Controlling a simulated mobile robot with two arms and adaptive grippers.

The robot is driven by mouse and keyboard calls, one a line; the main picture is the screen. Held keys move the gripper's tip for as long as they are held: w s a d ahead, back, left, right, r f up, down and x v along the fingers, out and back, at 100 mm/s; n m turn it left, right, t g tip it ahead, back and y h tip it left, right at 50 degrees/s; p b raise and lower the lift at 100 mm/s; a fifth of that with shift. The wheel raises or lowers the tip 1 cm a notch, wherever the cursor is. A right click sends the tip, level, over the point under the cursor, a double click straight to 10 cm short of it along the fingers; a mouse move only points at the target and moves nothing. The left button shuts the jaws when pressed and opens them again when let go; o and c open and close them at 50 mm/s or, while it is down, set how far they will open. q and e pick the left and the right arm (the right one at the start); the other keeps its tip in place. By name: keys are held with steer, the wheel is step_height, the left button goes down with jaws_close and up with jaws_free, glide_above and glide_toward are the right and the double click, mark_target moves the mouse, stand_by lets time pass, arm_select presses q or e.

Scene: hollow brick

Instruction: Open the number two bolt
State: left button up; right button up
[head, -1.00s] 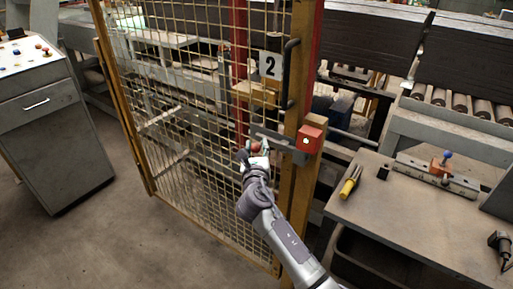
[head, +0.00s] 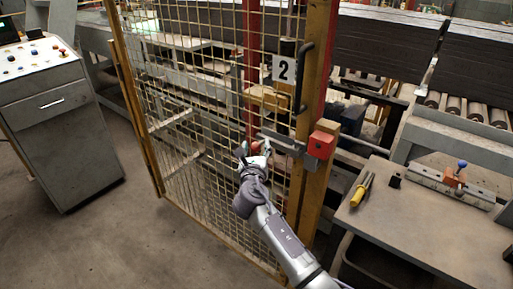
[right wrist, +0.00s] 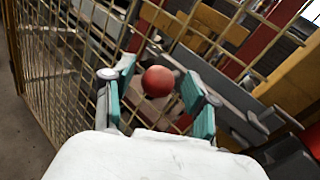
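The yellow mesh gate (head: 205,130) carries a number 2 sign (head: 284,69). Below the sign is a grey bolt (head: 283,141) with a red ball knob (head: 254,147), beside a red block (head: 321,145) on the yellow post. My right gripper (head: 255,153) is at the knob. In the right wrist view the red knob (right wrist: 158,81) appears between the spread teal pads of my right gripper (right wrist: 160,84), with gaps visible on both sides. The grey bolt bar (right wrist: 235,105) runs behind the right finger. My left gripper is not in view.
A workbench (head: 420,220) at the right holds a yellow-handled tool (head: 361,190) and a fixture with a blue knob (head: 456,176). A grey control cabinet (head: 60,130) stands at the left. Open floor lies between the cabinet and the gate.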

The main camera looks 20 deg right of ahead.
steer(key=v, duration=1.2)
steer(key=shift+r, duration=0.1)
